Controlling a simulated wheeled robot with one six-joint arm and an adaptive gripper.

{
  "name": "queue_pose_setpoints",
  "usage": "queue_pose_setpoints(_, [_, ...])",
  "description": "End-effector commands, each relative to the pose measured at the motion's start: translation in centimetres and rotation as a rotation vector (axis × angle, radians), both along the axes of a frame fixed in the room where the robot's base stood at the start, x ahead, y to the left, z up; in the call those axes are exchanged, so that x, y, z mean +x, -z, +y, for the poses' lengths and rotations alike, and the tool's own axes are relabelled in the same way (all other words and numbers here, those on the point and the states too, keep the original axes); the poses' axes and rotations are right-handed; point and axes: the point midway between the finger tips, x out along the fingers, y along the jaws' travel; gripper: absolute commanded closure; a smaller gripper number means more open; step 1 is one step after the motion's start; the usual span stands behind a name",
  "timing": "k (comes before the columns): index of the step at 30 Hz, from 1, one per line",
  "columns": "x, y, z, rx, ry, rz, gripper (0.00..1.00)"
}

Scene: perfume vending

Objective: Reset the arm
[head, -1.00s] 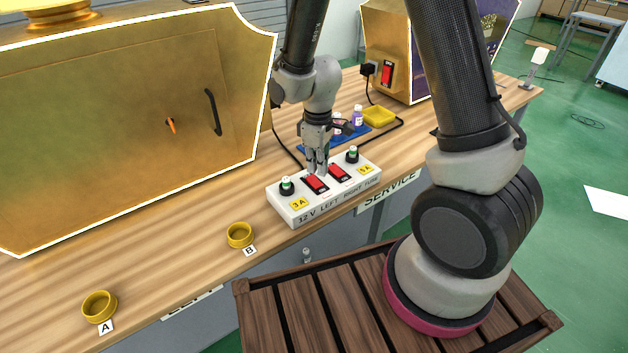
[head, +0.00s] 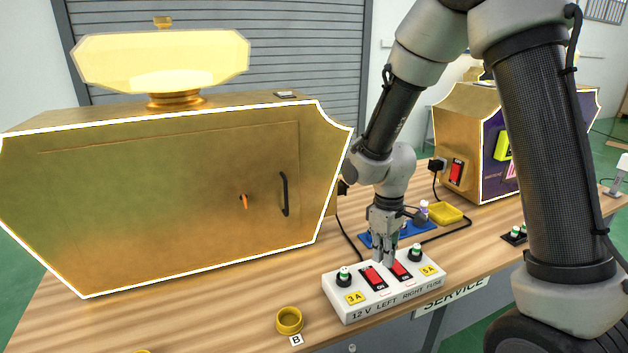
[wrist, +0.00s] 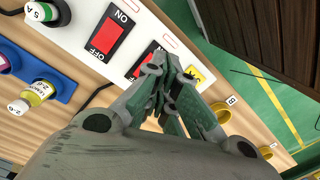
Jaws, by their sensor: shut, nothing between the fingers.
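My gripper (head: 384,260) points down at the white fuse box (head: 352,315) on the bench, with its fingertips close above or at the two red rocker switches. The left switch (head: 374,277) and right switch (head: 401,269) show beside the tips. In the wrist view the closed fingers (wrist: 172,75) hold nothing and partly cover one red switch (wrist: 146,58). The other red switch (wrist: 109,38) is clear, between ON and OFF marks. Whether the tips touch the box, I cannot tell.
A large gold cabinet (head: 180,200) stands left of my arm. A gold and purple machine (head: 480,140) stands at the back right. A blue tray (head: 385,240) with small bottles, a yellow dish (head: 446,213) and a cable lie behind the box. A gold ring cup (head: 289,320) sits at front.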

Motion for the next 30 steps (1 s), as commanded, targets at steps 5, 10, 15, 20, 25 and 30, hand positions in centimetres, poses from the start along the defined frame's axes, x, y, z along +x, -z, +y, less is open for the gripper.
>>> queue_pose_setpoints(5, [-4.5, -2.9, -2.2, -0.055, 0.161, 0.096, 1.00])
queue_pose_setpoints(10, [-7.1, -7.9, -4.7, -0.053, 0.307, 0.074, 1.00])
queue_pose_setpoints(15, [-10.4, -13.7, -7.9, -0.018, 0.468, -0.006, 1.00])
queue_pose_setpoints(20, [-13.8, -18.3, -10.7, 0.038, 0.598, -0.124, 1.00])
queue_pose_setpoints(25, [-16.3, -21.9, -12.8, 0.102, 0.681, -0.283, 1.00])
queue_pose_setpoints(30, [-17.4, -24.1, -13.9, 0.140, 0.728, -0.396, 1.00])
